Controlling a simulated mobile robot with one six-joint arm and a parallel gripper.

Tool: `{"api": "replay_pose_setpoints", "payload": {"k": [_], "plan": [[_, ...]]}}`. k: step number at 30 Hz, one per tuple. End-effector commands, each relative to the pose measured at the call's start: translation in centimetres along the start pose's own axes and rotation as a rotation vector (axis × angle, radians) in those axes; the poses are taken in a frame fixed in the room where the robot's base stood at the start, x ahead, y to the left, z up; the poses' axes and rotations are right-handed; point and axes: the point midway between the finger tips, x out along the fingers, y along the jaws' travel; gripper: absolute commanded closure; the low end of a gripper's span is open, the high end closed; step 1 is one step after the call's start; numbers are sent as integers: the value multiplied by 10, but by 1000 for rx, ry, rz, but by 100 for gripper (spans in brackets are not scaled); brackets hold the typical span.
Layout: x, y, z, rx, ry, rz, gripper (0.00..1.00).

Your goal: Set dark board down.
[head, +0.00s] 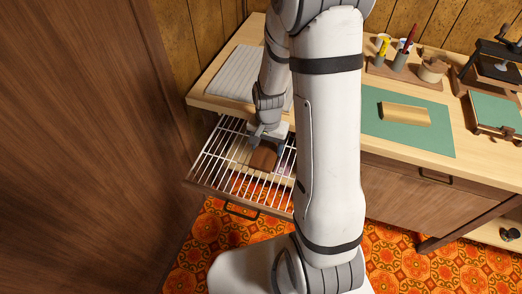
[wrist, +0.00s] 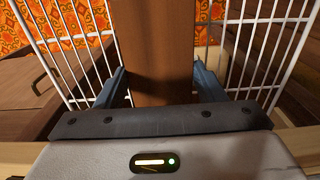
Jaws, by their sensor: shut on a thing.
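The dark board (wrist: 152,45) is a brown wooden piece between the two fingers of my gripper (wrist: 160,85) in the wrist view. My gripper is shut on it. In the head view the dark board (head: 263,157) shows just below my gripper (head: 262,140), over the white wire rack (head: 215,165) in the pulled-out drawer. I cannot tell whether the board touches the wires. The white wires also show on both sides of the board in the wrist view (wrist: 75,40). My arm hides the right part of the rack.
A grey ribbed mat (head: 238,72) lies on the bench behind the drawer. A green mat (head: 400,135) with a tan block (head: 404,114) lies to the right of my arm. Pen cups (head: 399,62) stand behind it. A tall brown wooden panel (head: 80,140) rises close on the left.

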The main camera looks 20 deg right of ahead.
Motion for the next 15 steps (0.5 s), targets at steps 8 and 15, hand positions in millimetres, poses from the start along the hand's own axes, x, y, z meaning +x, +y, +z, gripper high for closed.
{"api": "replay_pose_setpoints", "payload": {"k": [8, 15], "plan": [[0, -16, 0, -1, 0, 0, 62], [28, -15, 0, 2, -3, 2, 62]]}}
